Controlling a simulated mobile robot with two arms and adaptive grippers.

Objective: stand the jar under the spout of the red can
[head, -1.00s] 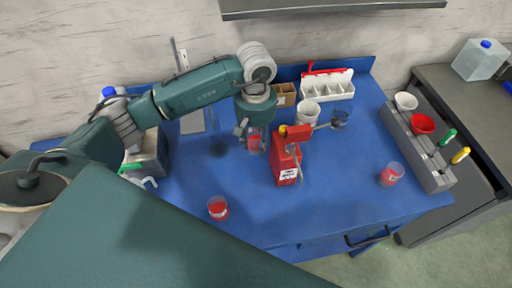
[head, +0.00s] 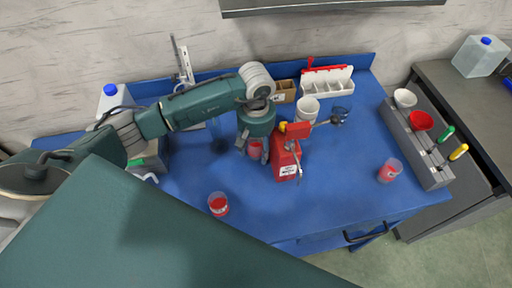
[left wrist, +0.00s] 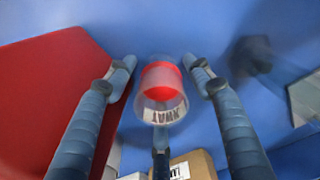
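The red can (head: 285,164) stands mid-table with a yellow cap and a white label. A grey spout-like piece (head: 322,123) reaches right from its top, and a thin grey piece hangs down its front. A clear jar with red in it (head: 255,149) stands just left of the can. My left gripper (head: 253,151) is open around this jar, pointing down. In the left wrist view the jar (left wrist: 161,90) lies between the fingertips (left wrist: 161,68), with small gaps on both sides. The can (left wrist: 45,100) fills the left there. My right gripper is not in view.
Other clear jars with red stand at the front (head: 218,205) and right (head: 390,170). A tinted clear cup (head: 342,115) is by the spout's end; contact is unclear. Front-middle table is clear.

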